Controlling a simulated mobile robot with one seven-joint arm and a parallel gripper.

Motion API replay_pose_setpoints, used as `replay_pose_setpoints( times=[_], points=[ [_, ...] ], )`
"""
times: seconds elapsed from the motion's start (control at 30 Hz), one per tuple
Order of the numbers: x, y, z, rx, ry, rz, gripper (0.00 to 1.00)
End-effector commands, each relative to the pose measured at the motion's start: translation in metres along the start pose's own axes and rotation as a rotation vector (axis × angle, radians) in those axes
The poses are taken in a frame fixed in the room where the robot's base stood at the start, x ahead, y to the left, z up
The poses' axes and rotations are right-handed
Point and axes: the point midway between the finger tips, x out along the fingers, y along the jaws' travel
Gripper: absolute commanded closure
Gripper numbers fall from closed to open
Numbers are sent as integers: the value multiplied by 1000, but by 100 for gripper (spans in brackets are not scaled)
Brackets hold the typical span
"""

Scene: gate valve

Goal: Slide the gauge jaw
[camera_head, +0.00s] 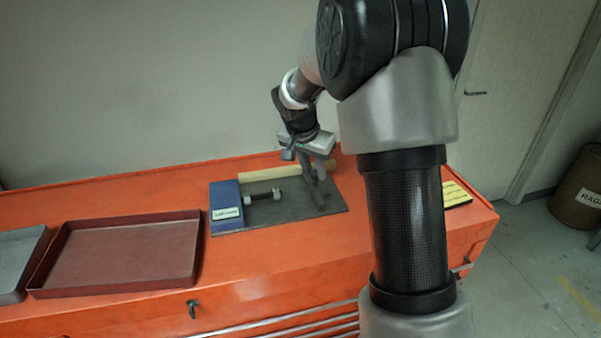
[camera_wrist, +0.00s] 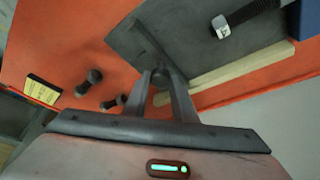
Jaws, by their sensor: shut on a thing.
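The gauge is a dark grey plate (camera_head: 240,222) with a blue block (camera_head: 227,202) at its left end, bearing a white label. The gauge jaw (camera_head: 312,196) is a dark bar standing across the plate towards its right end. It also shows in the wrist view (camera_wrist: 147,38). A dark bolt with a light head (camera_head: 262,196) lies between block and jaw, next to the block and apart from the jaw. My gripper (camera_head: 318,168) is over the jaw; in the wrist view its fingers (camera_wrist: 162,76) close together on the jaw's upright part, which they partly hide.
A pale wooden strip (camera_head: 262,173) lies along the plate's back edge. A red tray (camera_head: 125,252) and a grey tray (camera_head: 17,262) are at left on the orange bench. Two dark bolts (camera_wrist: 88,83) (camera_wrist: 114,102) and a yellow label (camera_wrist: 42,92) lie beyond the plate's jaw end.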

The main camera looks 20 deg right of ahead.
Motion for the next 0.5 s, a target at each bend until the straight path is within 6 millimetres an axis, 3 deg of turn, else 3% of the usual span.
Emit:
replay_pose_setpoints(
  times=[0.2,0.23,0.3,0.33,0.5],
  points=[
    [0,6,-5,4,7,9,100],
    [0,6,-6,4,7,10,74],
    [0,6,-6,5,7,10,62],
    [0,6,-5,4,6,9,58],
    [0,4,-3,2,4,6,58]
  ],
)
